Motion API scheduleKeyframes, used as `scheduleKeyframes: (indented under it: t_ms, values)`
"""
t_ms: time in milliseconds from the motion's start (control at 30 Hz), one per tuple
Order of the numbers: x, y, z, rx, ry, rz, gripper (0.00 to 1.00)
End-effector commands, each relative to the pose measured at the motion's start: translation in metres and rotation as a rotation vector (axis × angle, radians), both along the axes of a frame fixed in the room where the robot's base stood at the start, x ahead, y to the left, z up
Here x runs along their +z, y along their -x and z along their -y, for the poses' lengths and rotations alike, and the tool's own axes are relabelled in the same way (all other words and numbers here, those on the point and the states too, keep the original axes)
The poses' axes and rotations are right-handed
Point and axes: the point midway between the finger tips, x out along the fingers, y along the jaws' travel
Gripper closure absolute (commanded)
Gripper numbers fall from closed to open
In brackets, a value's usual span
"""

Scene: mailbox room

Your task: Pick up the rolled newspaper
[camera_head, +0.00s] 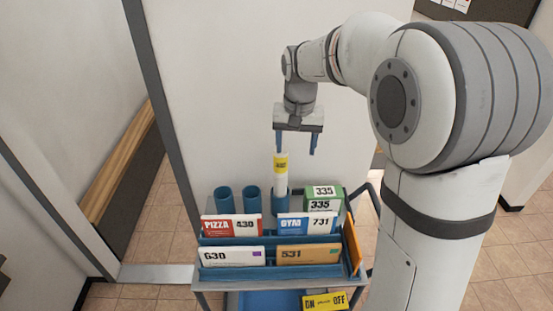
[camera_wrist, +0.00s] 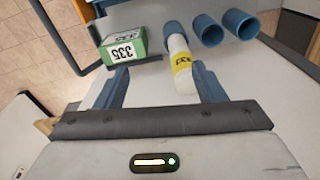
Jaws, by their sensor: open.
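The rolled newspaper (camera_head: 281,173) is a white roll with a yellow numbered band. It stands upright in the right one of three blue tubes (camera_head: 281,203) at the back of a cart. My gripper (camera_head: 296,150) is open and points down above the newspaper, with the roll's top close below the fingertips. In the wrist view, the newspaper (camera_wrist: 181,65) shows between the two blue fingers of my gripper (camera_wrist: 165,80), nearer the right finger. Its lower end is hidden in its tube (camera_wrist: 174,29). I cannot tell whether a finger touches it.
The cart (camera_head: 213,270) holds red, blue, white and orange mail pieces in racks in front of the tubes. A green box labelled 335 (camera_head: 324,193) stands right of the newspaper. Two empty tubes (camera_head: 238,199) are on its left. A wall (camera_head: 235,90) is behind.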

Motion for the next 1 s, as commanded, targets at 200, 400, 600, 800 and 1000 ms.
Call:
scheduleKeyframes:
  t_ms: [200, 400, 600, 800, 1000]
  values:
    - [-0.026, -0.046, -0.032, -0.024, 0.007, -0.051, 0.37]
    - [-0.037, -0.057, -0.040, -0.032, 0.010, -0.062, 0.37]
    - [-0.058, -0.057, -0.040, -0.032, 0.010, -0.063, 0.37]
    - [-0.084, -0.057, -0.035, -0.032, 0.011, -0.066, 0.37]
    - [-0.108, -0.057, -0.035, -0.031, 0.010, -0.063, 0.37]
